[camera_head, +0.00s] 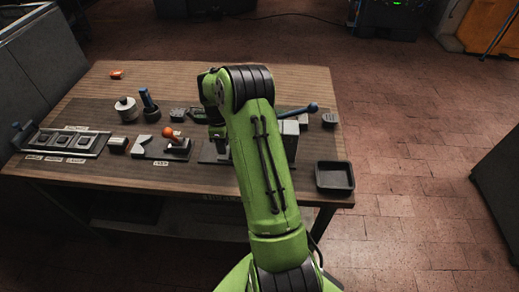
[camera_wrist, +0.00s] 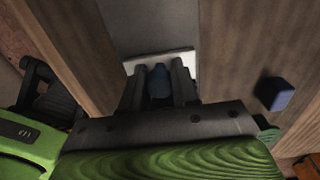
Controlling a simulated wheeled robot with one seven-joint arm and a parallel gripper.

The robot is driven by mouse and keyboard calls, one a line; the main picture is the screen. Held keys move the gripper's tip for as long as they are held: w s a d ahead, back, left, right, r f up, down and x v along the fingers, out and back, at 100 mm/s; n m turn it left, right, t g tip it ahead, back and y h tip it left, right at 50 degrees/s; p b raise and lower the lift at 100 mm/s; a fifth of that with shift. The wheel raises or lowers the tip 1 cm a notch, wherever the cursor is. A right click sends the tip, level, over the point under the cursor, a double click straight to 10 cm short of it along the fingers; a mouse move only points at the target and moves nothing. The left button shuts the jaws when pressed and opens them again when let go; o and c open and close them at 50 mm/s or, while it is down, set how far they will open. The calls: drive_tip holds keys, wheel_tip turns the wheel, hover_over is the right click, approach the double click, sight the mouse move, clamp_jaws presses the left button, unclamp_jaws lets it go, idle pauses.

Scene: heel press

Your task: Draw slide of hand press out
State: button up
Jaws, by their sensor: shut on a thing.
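The hand press (camera_head: 289,142) stands on the right part of the wooden table, a grey block with a dark blue ball-ended lever (camera_head: 304,110) pointing right. My green arm hides much of it. My gripper (camera_head: 217,131) is at the press's left side, pointing down. In the wrist view my gripper (camera_wrist: 157,72) has its two dark fingers closed around a dark blue knob (camera_wrist: 159,84). A pale plate edge (camera_wrist: 172,60) lies just beyond the fingertips. I cannot tell how far the slide is out; the arm and fingers cover it.
A black tray (camera_head: 334,188) sits at the table's front right. Left of the press stand a fixture with an orange ball (camera_head: 167,132), a dark blue-handled tool (camera_head: 148,102), a round pot (camera_head: 126,110) and a labelled panel (camera_head: 68,141). The back of the table is mostly clear.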

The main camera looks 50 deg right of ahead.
drive_tip(key=shift+w+a+p, duration=0.35)
drive_tip(key=shift+w+a, duration=0.6)
drive_tip(key=shift+w, duration=0.25)
drive_tip(key=shift+w+a+p, duration=0.35)
drive_tip(key=shift+w+a, duration=0.55)
drive_tip(key=shift+w, duration=0.3)
drive_tip(key=o, duration=1.6)
drive_tip(key=shift+r+p, duration=1.1)
drive_tip(key=shift+r, duration=0.65)
drive_tip(key=shift+r, duration=0.1)
drive_tip(key=shift+r+p, duration=0.65)
drive_tip(key=shift+r, duration=0.25)
